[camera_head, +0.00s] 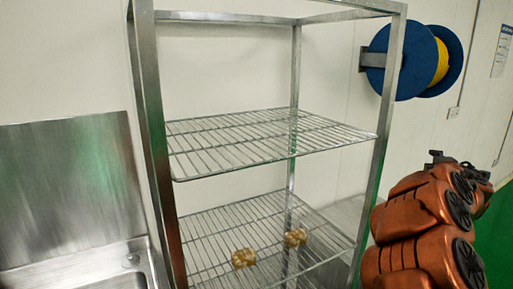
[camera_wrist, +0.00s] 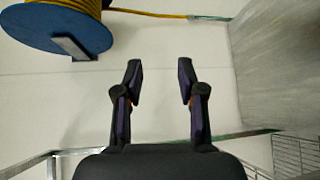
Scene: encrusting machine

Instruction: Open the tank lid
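No tank lid or encrusting machine can be made out in either view. My gripper (camera_wrist: 160,72) shows in the wrist view with its two dark fingers apart and nothing between them. It faces a pale wall. In the head view my copper-coloured arm is at the lower right, in front of the wall and beside the rack; its gripper end cannot be made out clearly there.
A steel sink (camera_head: 90,268) is at the left. A blue hose reel (camera_head: 405,62) hangs on the wall; it also shows in the wrist view (camera_wrist: 45,35).

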